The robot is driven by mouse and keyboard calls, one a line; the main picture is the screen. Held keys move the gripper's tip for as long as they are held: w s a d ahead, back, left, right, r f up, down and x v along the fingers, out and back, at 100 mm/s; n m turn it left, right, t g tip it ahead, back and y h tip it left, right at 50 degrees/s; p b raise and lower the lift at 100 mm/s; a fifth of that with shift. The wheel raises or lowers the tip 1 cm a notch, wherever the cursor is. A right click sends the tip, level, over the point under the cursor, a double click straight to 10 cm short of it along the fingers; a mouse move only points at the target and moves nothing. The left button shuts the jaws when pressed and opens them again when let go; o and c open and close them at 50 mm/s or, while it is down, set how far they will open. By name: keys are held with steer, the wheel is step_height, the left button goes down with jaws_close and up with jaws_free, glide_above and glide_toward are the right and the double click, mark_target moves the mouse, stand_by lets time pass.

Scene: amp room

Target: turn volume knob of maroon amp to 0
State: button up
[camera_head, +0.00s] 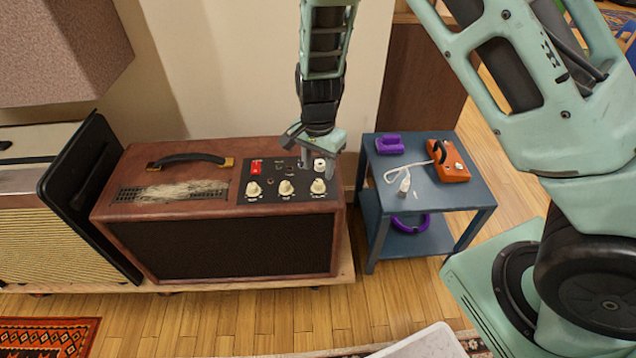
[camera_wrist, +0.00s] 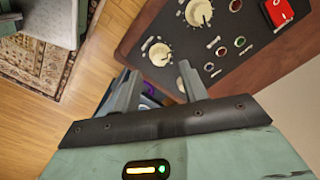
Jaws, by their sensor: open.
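Three cream knobs (camera_head: 285,188) line the panel's front edge. The rightmost of them (camera_head: 318,187) is just in front of my gripper (camera_head: 318,158), and a white knob-like part (camera_head: 319,165) shows by the fingers. The labels are too small to read, so I cannot tell which knob is volume. In the wrist view my gripper (camera_wrist: 158,82) is open, with a cream knob (camera_wrist: 160,54) beyond the fingers and another (camera_wrist: 198,12) further off.
A red switch (camera_head: 256,167) sits at the panel's back left. A blue side table (camera_head: 440,200) stands right of the amp, holding an orange pedal (camera_head: 449,162) and a purple object (camera_head: 389,144). Another amp (camera_head: 40,240) stands on the left. Wooden floor lies in front.

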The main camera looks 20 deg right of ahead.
mark_target(318, 182)
step_height(318, 182, down, 5)
steer(key=shift+f+b, duration=0.1)
steer(key=shift+b, duration=0.45)
jaws_close()
